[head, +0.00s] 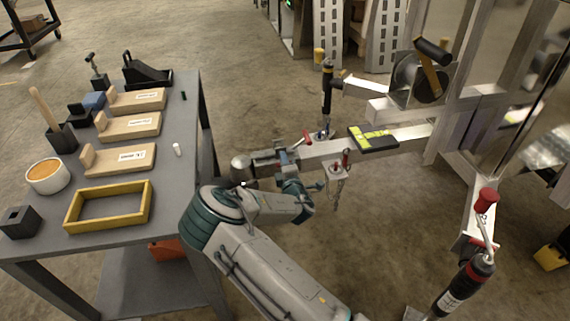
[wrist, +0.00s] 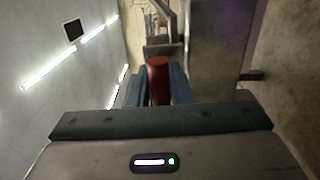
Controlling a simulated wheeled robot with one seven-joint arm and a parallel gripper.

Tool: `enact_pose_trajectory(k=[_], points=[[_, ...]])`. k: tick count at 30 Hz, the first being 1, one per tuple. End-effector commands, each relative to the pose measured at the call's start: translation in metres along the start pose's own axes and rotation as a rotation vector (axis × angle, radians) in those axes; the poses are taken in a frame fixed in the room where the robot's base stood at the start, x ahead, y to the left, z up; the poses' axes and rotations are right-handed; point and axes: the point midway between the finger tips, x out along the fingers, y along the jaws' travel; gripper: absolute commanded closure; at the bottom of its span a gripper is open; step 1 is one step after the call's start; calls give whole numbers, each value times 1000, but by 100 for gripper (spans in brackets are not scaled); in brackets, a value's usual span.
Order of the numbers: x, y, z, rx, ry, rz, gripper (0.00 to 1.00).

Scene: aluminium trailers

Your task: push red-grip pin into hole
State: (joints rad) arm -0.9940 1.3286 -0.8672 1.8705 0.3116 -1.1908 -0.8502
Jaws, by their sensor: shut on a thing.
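The red-grip pin (wrist: 158,75) is between my gripper's blue fingers in the wrist view, with the top of its red grip showing. My gripper (wrist: 158,92) is shut on that grip. In the head view my gripper (head: 285,158) is beside the coupler end of the aluminium trailer tongue (head: 335,150). A small red piece (head: 306,137) shows just past the fingers there; I cannot tell if it is the held pin. The pin's shank and the hole are hidden, so I cannot tell how they line up.
A bracket with red-topped parts (head: 346,158) and a hanging chain is right of my gripper. A black jack (head: 327,90) and a winch (head: 418,78) stand beyond. A grey workbench (head: 185,130) with wooden blocks and a yellow frame (head: 72,208) is at left.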

Motion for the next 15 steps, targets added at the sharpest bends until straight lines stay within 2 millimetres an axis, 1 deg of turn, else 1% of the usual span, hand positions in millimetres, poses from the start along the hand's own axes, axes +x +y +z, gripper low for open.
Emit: enact_pose_trajectory(k=[15], points=[[13,0,0,0,0,2,100]])
